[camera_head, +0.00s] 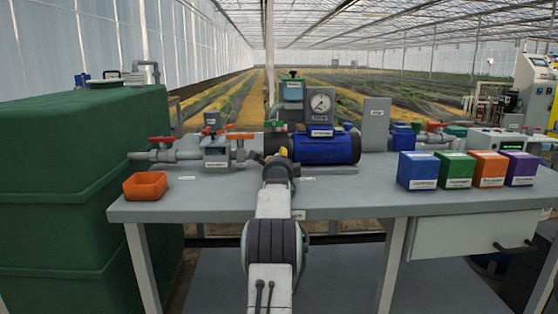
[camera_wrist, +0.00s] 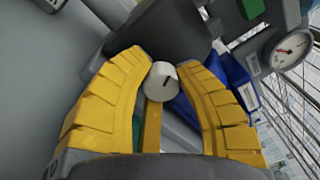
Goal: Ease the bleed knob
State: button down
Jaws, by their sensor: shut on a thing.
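The bleed knob (camera_wrist: 162,82) shows in the wrist view as a small pale cylinder with a dark mark on its face. It sits between the far ends of the two yellow fingers of my gripper (camera_wrist: 165,75). The fingers are closed on its sides. In the head view my gripper (camera_head: 283,153) is at the left end of the blue pump (camera_head: 330,148), and my arm hides the knob there.
A pressure gauge (camera_head: 320,102) stands above the pump. Red-handled valves (camera_head: 161,140) and an orange tray (camera_head: 146,186) are at the left of the bench. Blue, green, orange and purple boxes (camera_head: 418,171) stand at the right. The bench front (camera_head: 350,198) is mostly clear.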

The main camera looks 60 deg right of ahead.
jog(key=shift+w+a+r, duration=0.1)
jog(key=shift+r, duration=0.1)
dwell(0.3)
jog(key=c, duration=1.2)
grip_release()
jog(key=shift+w, duration=0.1)
jog(key=shift+f, duration=0.1)
jog(key=shift+v, duration=6.05)
